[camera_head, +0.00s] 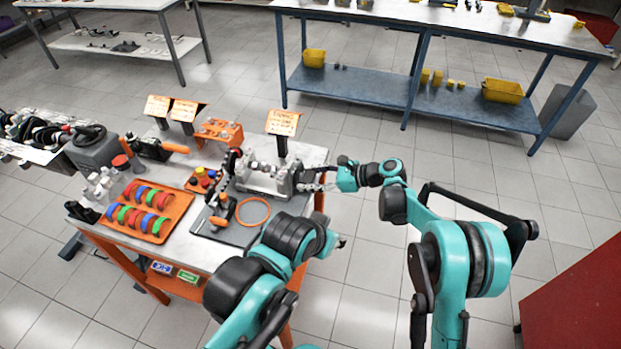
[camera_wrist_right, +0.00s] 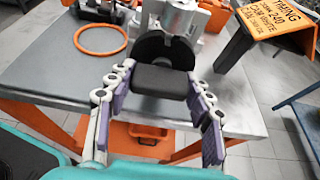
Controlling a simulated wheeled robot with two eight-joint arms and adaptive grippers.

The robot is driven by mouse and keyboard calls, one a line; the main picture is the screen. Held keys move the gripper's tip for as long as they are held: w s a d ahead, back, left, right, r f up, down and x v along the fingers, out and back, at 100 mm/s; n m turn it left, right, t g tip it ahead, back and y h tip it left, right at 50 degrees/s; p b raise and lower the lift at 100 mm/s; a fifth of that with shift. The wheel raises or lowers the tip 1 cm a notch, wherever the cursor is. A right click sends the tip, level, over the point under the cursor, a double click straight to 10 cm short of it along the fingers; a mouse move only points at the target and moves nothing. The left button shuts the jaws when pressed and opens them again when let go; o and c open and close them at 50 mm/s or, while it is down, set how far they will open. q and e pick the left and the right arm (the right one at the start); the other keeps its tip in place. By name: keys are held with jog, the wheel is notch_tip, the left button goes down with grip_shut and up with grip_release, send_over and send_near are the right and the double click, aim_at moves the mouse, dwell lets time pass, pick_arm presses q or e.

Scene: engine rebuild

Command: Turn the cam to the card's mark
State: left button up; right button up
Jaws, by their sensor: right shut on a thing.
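The metal engine block (camera_head: 262,181) sits on a dark mat at the right end of the workbench. A black round cam wheel with a dark block-shaped grip (camera_wrist_right: 165,80) shows on its near end in the right wrist view. My right gripper (camera_wrist_right: 158,74) is shut on this dark grip, one finger on each side. In the head view my right gripper (camera_head: 308,180) reaches the block from the right. An orange timing card (camera_head: 283,122) stands behind the block.
An orange ring (camera_head: 253,212) lies on the mat (camera_head: 218,230). An orange tray (camera_head: 160,205) of coloured rings is at left. A blue-legged table (camera_head: 370,88) stands behind. Floor is free right of the bench.

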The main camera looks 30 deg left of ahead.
jog(key=shift+a, duration=0.15)
dwell(0.3)
jog(key=o, duration=1)
jog(key=shift+c, duration=0.2)
jog(key=shift+o, duration=1)
jog(key=shift+s+a, duration=0.1)
jog(key=shift+a, duration=0.05)
jog(key=v, duration=1.2)
